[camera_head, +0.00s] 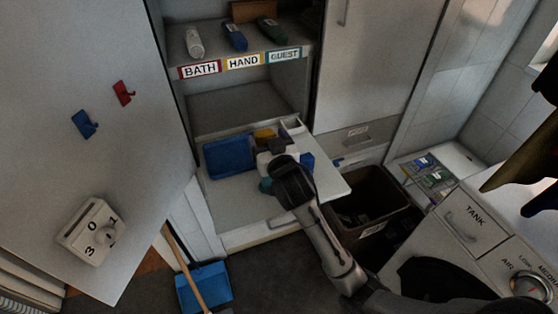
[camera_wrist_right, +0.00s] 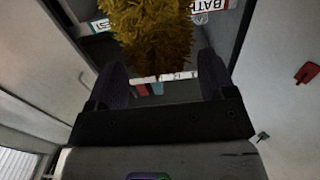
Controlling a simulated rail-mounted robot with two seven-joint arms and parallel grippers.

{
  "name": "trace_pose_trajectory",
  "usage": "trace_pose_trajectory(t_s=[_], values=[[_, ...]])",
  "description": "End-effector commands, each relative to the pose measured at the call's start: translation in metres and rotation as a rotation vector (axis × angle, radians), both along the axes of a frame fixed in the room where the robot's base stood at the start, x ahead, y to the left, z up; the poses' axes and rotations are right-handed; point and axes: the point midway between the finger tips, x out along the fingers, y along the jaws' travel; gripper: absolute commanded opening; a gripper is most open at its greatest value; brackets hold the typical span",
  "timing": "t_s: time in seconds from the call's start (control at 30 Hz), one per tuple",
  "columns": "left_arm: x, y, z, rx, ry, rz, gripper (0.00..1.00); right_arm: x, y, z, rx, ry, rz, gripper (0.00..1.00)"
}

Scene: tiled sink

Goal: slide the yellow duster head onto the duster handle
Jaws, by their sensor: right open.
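The yellow duster head (camera_head: 264,134) shows as a small patch at the back of the pulled-out shelf, just beyond my right gripper (camera_head: 271,152). In the right wrist view the fluffy duster head (camera_wrist_right: 153,32) fills the top middle. It lies beyond the spread fingers of my right gripper (camera_wrist_right: 162,70), which is open. I cannot tell whether any finger touches it. The gripper and wrist hide part of the shelf in the head view. I cannot make out the duster handle for sure. My left gripper is not in view.
The pulled-out shelf (camera_head: 235,204) holds a blue tray (camera_head: 229,157) and a small blue item (camera_head: 307,161). Labelled shelves stand above it. A dark bin (camera_head: 370,194) is to the right. A cabinet door (camera_head: 95,60) stands at left. A blue dustpan (camera_head: 205,286) is below.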

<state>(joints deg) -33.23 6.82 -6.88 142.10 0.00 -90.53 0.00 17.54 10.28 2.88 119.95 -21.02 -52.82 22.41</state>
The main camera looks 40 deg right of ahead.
Motion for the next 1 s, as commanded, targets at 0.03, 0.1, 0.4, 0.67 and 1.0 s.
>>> trace_pose_trajectory(t_s=[0.03,0.1,0.4,0.67,1.0], values=[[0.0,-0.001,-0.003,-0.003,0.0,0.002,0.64,-0.01,0.005,-0.002,0.003,-0.001,0.002,0.76],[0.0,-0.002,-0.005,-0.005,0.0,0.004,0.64,-0.023,0.01,-0.002,0.002,-0.001,0.001,0.76],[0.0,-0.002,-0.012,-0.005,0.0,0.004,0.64,-0.074,0.032,-0.001,0.003,-0.001,0.002,0.76],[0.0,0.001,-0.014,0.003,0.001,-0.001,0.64,-0.099,0.041,-0.001,0.001,0.0,0.0,0.76],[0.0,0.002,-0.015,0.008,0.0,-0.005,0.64,-0.104,0.043,0.0,0.001,0.0,0.0,0.76]])
